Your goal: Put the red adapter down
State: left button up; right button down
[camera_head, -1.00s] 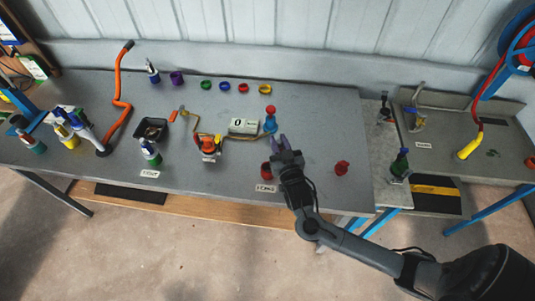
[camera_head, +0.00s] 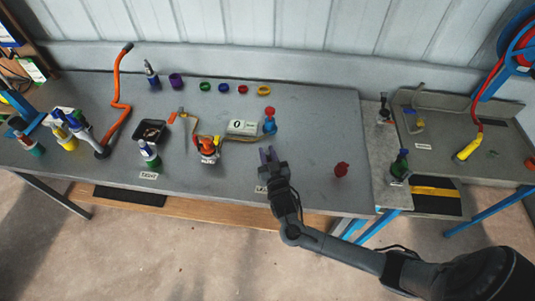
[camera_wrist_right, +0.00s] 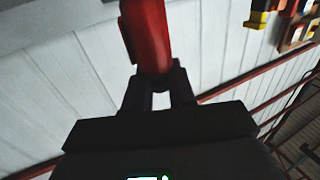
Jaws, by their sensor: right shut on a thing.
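My right gripper (camera_head: 268,157) is low over the front part of the grey table, beside the small front label. The right wrist view shows a red piece, which I take to be the red adapter (camera_wrist_right: 147,35), between the fingers of this gripper (camera_wrist_right: 158,95), which is shut on it. In the head view the held piece is hidden by the gripper. Another red piece (camera_head: 341,170) lies on the table to the right of the gripper. My left gripper is not in view.
A blue piece with a red top (camera_head: 269,121) stands just behind the gripper, near a white display block (camera_head: 242,127). An orange-topped fitting (camera_head: 208,148) is to the left. Coloured rings (camera_head: 243,89) lie at the back. The table between the gripper and the right red piece is clear.

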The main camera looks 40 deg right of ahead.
jog(key=shift+f, duration=0.4)
jog(key=c, duration=0.9)
grip_release()
jog(key=shift+c, duration=0.2)
